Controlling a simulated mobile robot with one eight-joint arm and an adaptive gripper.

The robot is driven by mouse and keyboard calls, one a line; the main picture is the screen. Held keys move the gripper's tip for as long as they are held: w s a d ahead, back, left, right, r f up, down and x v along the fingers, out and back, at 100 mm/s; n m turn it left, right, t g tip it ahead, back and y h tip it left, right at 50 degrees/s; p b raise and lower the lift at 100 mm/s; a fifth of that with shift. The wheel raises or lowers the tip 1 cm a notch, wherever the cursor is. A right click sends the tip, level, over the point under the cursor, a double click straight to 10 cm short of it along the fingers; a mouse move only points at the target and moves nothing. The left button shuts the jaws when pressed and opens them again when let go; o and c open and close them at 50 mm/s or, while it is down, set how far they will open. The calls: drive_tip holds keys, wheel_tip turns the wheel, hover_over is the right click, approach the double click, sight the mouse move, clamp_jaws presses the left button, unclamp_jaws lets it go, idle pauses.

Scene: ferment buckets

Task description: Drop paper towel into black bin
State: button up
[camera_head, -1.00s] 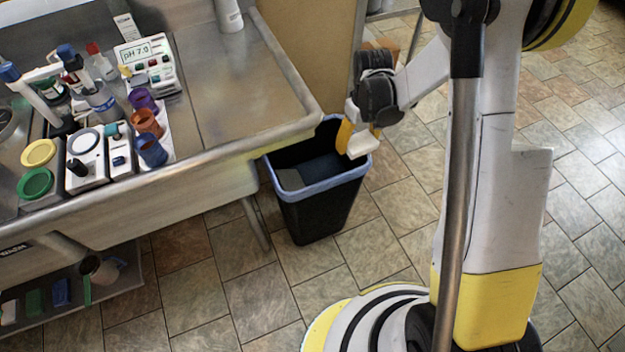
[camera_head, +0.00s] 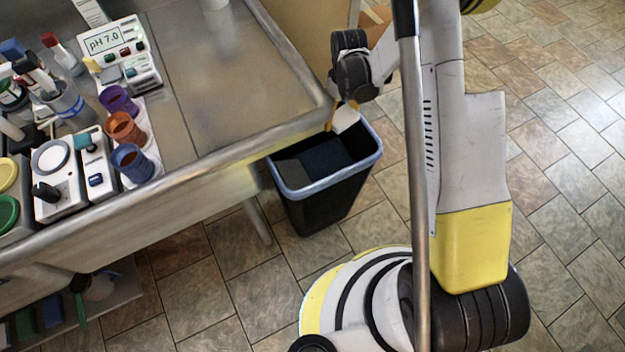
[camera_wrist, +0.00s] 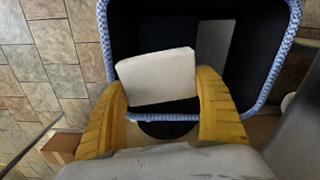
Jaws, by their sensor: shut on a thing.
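The black bin (camera_head: 325,205) stands on the floor at the end of the metal table and has a blue-grey rim. In the wrist view the bin's rim (camera_wrist: 283,60) frames a dark inside. My gripper (camera_head: 340,115) is over the bin's far side, pointing down. In the wrist view its yellow fingers (camera_wrist: 160,112) are shut on the paper towel (camera_wrist: 158,77), a flat white piece. The paper towel also shows as a white patch in the head view (camera_head: 347,118). It appears above the bin's opening; its exact height is unclear.
The metal table (camera_head: 245,85) is left of the bin, its raised edge close to my gripper. It carries a pH meter (camera_head: 108,40), colored cups (camera_head: 128,130) and bottles. A small brown box (camera_wrist: 60,148) is at lower left in the wrist view. Tiled floor is clear at right.

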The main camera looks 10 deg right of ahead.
drive_tip(key=shift+f+b, duration=0.3)
drive_tip(key=shift+f, duration=0.55)
drive_tip(key=o, duration=1.1)
drive_tip(key=shift+r, duration=0.1)
wheel_tip(320, 180, up, 12)
drive_tip(key=shift+s, duration=0.1)
